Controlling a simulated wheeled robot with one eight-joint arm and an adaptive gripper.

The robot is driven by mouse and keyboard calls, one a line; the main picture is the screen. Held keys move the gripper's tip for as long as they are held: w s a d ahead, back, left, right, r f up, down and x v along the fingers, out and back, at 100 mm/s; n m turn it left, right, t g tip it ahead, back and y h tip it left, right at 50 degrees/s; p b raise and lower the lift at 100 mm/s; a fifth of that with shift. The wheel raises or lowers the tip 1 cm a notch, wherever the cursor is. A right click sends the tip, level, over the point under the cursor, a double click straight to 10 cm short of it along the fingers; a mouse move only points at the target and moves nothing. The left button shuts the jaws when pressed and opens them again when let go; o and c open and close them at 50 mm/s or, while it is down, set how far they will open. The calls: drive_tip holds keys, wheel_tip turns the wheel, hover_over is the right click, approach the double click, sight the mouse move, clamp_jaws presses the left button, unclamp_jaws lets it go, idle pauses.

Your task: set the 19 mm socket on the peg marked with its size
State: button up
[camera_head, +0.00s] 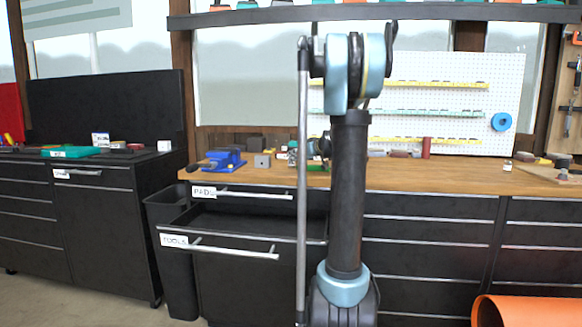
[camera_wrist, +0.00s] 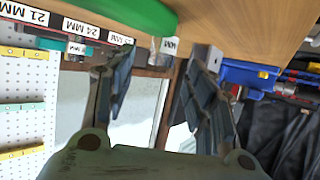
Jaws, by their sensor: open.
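In the head view, my gripper (camera_head: 318,147) is low over the workbench, partly hidden behind my arm. In the wrist view its two dark fingers (camera_wrist: 165,58) are spread apart with nothing between them. White size labels reading 21 MM (camera_wrist: 24,13) and 24 MM (camera_wrist: 82,28) line a strip at the upper left of the wrist view. Another label, ending in MM (camera_wrist: 170,46), sits by a small grey piece beyond the fingers. Its number is unreadable. I cannot pick out the 19 mm socket or its peg.
A green block (camera_wrist: 140,14) lies on the wooden bench close to the fingers. A pegboard (camera_head: 440,75) stands behind. The open TOOLS drawer (camera_head: 235,265) juts out below.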

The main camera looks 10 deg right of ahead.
drive_tip(key=shift+x, duration=3.05)
drive_tip(key=c, duration=1.2)
